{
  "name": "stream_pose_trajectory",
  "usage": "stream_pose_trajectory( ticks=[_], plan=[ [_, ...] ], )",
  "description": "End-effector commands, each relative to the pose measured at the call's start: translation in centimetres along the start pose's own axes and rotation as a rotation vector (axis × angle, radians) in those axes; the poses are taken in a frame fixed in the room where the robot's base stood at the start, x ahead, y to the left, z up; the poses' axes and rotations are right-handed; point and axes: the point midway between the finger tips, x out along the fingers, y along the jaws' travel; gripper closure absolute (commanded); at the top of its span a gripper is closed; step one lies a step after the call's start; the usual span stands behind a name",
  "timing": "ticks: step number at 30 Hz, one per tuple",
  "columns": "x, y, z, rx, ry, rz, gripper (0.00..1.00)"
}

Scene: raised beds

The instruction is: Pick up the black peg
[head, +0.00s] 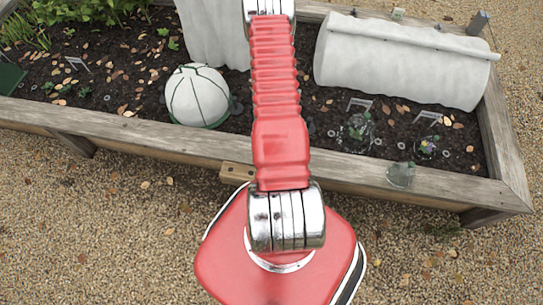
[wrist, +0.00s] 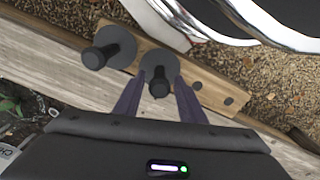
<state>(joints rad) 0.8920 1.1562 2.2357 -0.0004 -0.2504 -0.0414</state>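In the wrist view, two dark peg-like pieces with round grey flanges stand at a wooden strip on the bed's edge. One black peg (wrist: 159,84) lies between the fingertips of my gripper (wrist: 157,95). The other dark peg (wrist: 97,57) is to the left, outside the fingers. My gripper's two purple-grey fingers are spread apart, one on each side of the nearer peg; I cannot tell whether they touch it. In the head view my arm hides the gripper and the pegs.
The wooden strip (wrist: 222,92) has dark holes on its right part; its end shows on the bed rim in the head view (head: 237,172). A glass cloche (head: 400,175) stands on the timber rim (head: 455,179). A white ball-shaped cover (head: 197,96) and a white tunnel (head: 400,62) occupy the bed.

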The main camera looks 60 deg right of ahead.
Motion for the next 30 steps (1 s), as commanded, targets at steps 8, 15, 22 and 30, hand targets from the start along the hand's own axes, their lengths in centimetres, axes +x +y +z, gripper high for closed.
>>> stream_pose_trajectory(
  ticks=[8, 15, 22, 30],
  plan=[
    [-0.01, 0.00, 0.00, 0.000, 0.000, 0.000, 0.82],
    [-0.01, 0.00, 0.00, 0.000, 0.000, 0.000, 0.98],
    [-0.01, 0.00, 0.00, 0.000, 0.000, 0.000, 1.00],
    [-0.19, 0.00, -0.02, 0.000, 0.000, 0.000, 1.00]
  ],
)
